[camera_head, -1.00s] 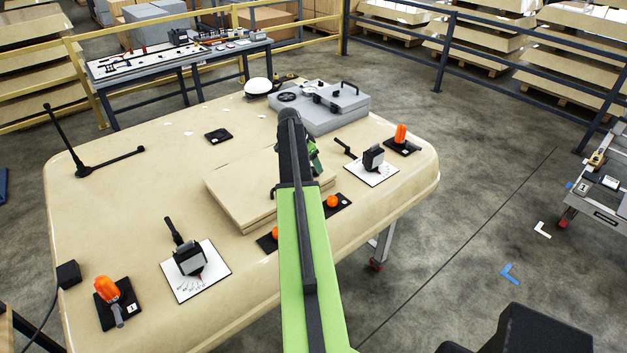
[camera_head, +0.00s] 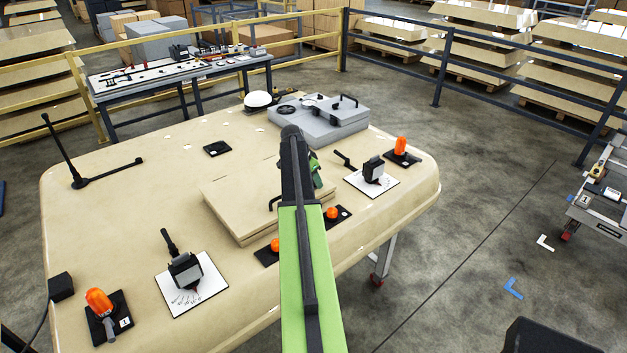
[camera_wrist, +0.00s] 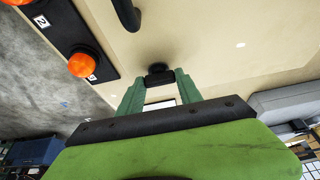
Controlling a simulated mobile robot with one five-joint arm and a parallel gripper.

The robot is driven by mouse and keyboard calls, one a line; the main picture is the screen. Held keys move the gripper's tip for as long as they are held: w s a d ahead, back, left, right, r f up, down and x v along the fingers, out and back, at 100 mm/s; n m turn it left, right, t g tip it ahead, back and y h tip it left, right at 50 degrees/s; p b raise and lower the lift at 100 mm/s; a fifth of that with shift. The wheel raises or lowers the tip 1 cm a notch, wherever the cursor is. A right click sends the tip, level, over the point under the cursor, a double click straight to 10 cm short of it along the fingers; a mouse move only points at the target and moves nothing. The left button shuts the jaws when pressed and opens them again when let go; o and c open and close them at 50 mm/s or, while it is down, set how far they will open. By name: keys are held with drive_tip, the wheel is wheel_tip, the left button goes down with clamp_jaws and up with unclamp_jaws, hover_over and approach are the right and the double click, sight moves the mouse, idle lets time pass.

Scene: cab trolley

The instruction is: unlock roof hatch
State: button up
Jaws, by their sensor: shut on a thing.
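The roof hatch (camera_head: 228,203) is a low beige square lid on the beige roof panel. A black curved handle (camera_head: 274,202) on it is partly hidden by my arm; a black curved handle also shows at the top of the wrist view (camera_wrist: 126,14). My gripper (camera_head: 316,172) is mostly hidden behind my arm in the head view, over the right part of the hatch. In the wrist view my gripper (camera_wrist: 160,79) has its two green fingers on either side of a small black knob or latch (camera_wrist: 159,67), shut on it. The knob's lower part is hidden.
Orange knobs on black plates (camera_head: 331,213) line the near edge of the hatch. Black lever switches on white plates stand left (camera_head: 184,270) and right (camera_head: 373,171). A grey box (camera_head: 322,125) sits behind. A yellow railing and workbench (camera_head: 175,70) stand farther back.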

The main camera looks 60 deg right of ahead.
drive_tip(key=shift+s+n, duration=0.1)
drive_tip(key=shift+n, duration=0.2)
drive_tip(key=n, duration=0.1)
drive_tip(key=n+t, duration=0.1)
drive_tip(key=n, duration=0.1)
drive_tip(key=shift+s+a+n+t, duration=0.1)
drive_tip(key=shift+s+n+t, duration=0.05)
drive_tip(key=shift+n+t, duration=0.15)
drive_tip(key=n, duration=0.2)
drive_tip(key=n+t, duration=0.1)
drive_tip(key=n, duration=0.1)
drive_tip(key=shift+s+n+t, duration=0.1)
drive_tip(key=shift+n+t, duration=0.2)
drive_tip(key=n, duration=0.2)
drive_tip(key=n+t+y, duration=0.1)
drive_tip(key=n, duration=0.2)
drive_tip(key=shift+s+d+t+y, duration=0.1)
drive_tip(key=shift+d+t+y, duration=0.1)
drive_tip(key=shift+t+y, duration=0.1)
drive_tip(key=shift+n+t+y, duration=0.4)
drive_tip(key=shift+n+y, duration=0.3)
drive_tip(key=shift+n, duration=1.6)
drive_tip(key=o, duration=1.4)
